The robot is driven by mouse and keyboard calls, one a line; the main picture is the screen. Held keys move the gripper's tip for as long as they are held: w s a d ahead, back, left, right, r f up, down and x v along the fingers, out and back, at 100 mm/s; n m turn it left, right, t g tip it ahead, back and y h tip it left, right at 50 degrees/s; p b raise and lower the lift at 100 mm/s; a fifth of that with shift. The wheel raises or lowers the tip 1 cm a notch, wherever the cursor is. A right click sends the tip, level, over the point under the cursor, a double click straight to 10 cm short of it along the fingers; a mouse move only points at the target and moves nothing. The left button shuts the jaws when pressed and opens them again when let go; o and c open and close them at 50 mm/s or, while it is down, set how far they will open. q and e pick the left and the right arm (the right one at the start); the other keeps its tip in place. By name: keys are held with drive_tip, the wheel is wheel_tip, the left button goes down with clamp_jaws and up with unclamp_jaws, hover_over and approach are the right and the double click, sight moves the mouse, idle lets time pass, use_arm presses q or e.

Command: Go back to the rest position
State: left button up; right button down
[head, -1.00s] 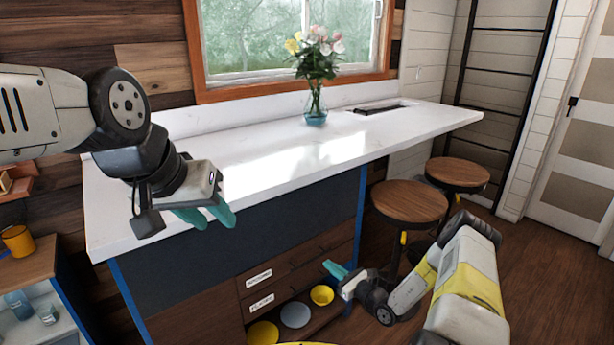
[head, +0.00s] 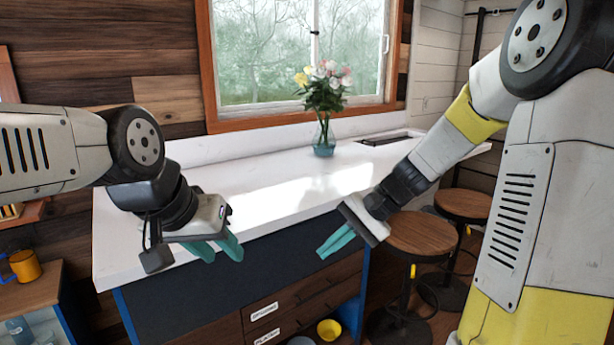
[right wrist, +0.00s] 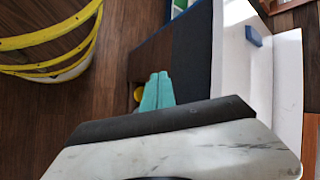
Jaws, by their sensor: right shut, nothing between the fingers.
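My left gripper (head: 224,254) hangs at the left in the head view, in front of the counter's front edge. Its two teal fingers stand apart with nothing between them, so it is open. My right gripper (head: 326,250) is in front of the counter's dark front, right of the middle, pointing down and to the left. Its teal fingers lie together, shut and empty. They also show in the right wrist view (right wrist: 157,82), side by side above the wood floor.
The white counter (head: 270,175) carries a vase of flowers (head: 324,140). Below are labelled drawers (head: 290,300) and a yellow bowl (head: 329,329). Wooden stools (head: 420,236) stand close to my right arm. An orange mug (head: 25,265) is on a low cabinet at left.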

drive_tip(key=s+d+r+n+t+h, duration=0.3)
drive_tip(key=s+d+r, duration=0.1)
drive_tip(key=s, duration=0.3)
drive_tip(key=s+d+r+n+t+h, duration=0.2)
drive_tip(key=s+d+r+h, duration=0.1)
drive_tip(key=s+d+r, duration=0.2)
drive_tip(key=shift+s+d+n+t, duration=0.15)
drive_tip(key=shift+s+n+t, duration=0.25)
drive_tip(key=shift+s, duration=0.6)
